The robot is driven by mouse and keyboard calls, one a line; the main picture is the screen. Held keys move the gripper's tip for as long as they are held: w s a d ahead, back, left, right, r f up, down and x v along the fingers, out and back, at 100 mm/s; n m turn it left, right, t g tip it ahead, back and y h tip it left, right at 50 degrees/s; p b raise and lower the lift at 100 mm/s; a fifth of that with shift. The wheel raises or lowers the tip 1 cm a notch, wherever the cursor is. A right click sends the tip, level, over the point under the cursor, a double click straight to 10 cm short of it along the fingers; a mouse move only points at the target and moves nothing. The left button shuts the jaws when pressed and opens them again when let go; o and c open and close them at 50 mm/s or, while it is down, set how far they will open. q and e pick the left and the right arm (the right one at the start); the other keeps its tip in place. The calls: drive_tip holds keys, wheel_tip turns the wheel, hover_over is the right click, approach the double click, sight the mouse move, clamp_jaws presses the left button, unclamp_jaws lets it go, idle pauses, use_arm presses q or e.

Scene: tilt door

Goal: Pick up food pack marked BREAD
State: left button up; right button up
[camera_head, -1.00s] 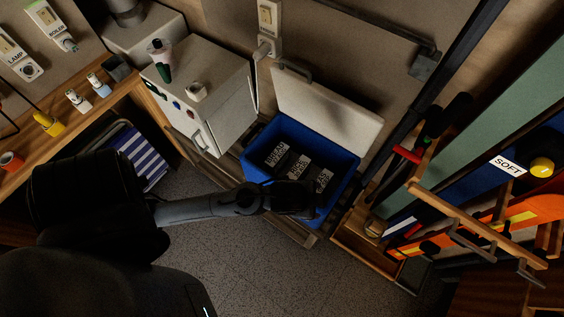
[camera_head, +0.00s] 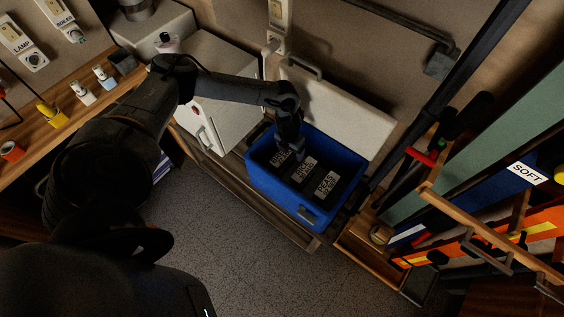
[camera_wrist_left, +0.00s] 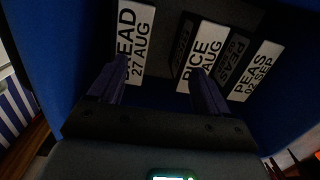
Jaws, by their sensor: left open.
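The BREAD pack (camera_head: 278,158) is the leftmost of three dark, white-labelled packs in the blue box (camera_head: 280,200). In the left wrist view its label (camera_wrist_left: 138,42) reads "EAD 27 AUG", with its first letters hidden. My left gripper (camera_head: 291,152) reaches down into the box over the packs. It is open and empty; its fingers (camera_wrist_left: 160,78) show apart in the left wrist view. One finger overlaps the BREAD label's edge and the other overlaps the RICE label. I cannot tell whether they touch. My right gripper is not in view.
The RICE pack (camera_head: 304,170) and PEAS pack (camera_head: 326,186) lie to the right of BREAD. A raised pale lid (camera_head: 340,112) stands behind the box. A white cabinet (camera_head: 225,120) is at its left, and a rack with orange items (camera_head: 490,240) is at right.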

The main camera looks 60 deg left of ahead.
sight(283, 154)
use_arm(q)
drive_tip(key=shift+s+a+f+g, duration=0.2)
drive_tip(key=shift+s+a, duration=0.25)
drive_tip(key=shift+a, duration=0.2)
drive_tip(key=shift+s+a+f+g, duration=0.1)
drive_tip(key=shift+s+a+g, duration=0.1)
drive_tip(key=shift+s+a, duration=0.35)
wheel_tip(283, 154, down, 4)
drive_tip(key=shift+a+f+b, duration=0.1)
drive_tip(key=shift+b, duration=0.8)
drive_tip(key=shift+w+a+f+b, duration=0.15)
drive_tip(key=shift+f+b, duration=0.25)
drive_tip(key=shift+f, duration=0.35)
drive_tip(key=shift+w+a+f+b, duration=0.1)
drive_tip(key=shift+f+b, duration=0.25)
drive_tip(key=shift+f, duration=0.35)
drive_tip(key=shift+w+a+f+b, duration=0.15)
drive_tip(key=shift+f+b, duration=0.25)
drive_tip(key=shift+f, duration=0.35)
drive_tip(key=shift+s+f, duration=0.15)
drive_tip(key=shift+f, duration=0.55)
drive_tip(key=c, duration=1.3)
drive_tip(key=shift+c, duration=0.3)
drive_tip(key=shift+r, duration=0.15)
